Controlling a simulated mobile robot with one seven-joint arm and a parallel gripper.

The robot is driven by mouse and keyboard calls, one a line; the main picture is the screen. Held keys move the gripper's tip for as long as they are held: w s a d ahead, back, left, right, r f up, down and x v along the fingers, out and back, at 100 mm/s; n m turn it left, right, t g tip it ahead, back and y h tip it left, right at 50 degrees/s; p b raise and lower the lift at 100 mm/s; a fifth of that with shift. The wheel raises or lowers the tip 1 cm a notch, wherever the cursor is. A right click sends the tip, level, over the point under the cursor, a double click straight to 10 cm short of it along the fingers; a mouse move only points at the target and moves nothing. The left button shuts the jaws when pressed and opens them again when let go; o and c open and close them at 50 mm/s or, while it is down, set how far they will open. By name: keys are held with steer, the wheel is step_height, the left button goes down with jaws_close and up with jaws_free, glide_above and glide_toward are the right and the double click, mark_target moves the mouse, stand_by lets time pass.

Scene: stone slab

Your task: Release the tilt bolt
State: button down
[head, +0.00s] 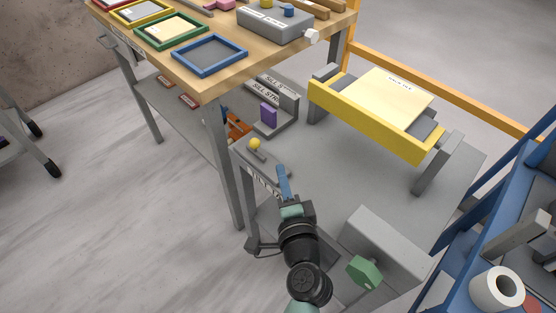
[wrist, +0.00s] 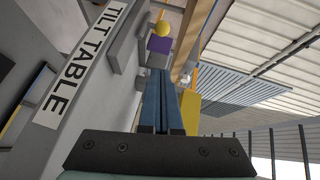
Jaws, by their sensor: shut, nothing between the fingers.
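A yellow ball knob (head: 255,144) sits on a grey bolt mount at the corner of the grey tilt table, above the "TILT TABLE" label (head: 264,182). I take this to be the tilt bolt's handle. My gripper (head: 282,168) has blue fingers, shut and empty, to the right of and below the knob in the head view. The closed fingers (wrist: 158,75) also show in the wrist view, apart from the knob.
A cream slab (head: 388,98) lies behind a yellow bar (head: 372,120) on the tilt table (head: 340,170). A purple block (head: 268,115) stands by the sill strip. A green hexagonal knob (head: 365,272) is at lower right. A wooden workbench (head: 200,82) is at left, a blue frame (head: 500,215) at right.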

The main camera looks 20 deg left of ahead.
steer(key=shift+v, duration=2.15)
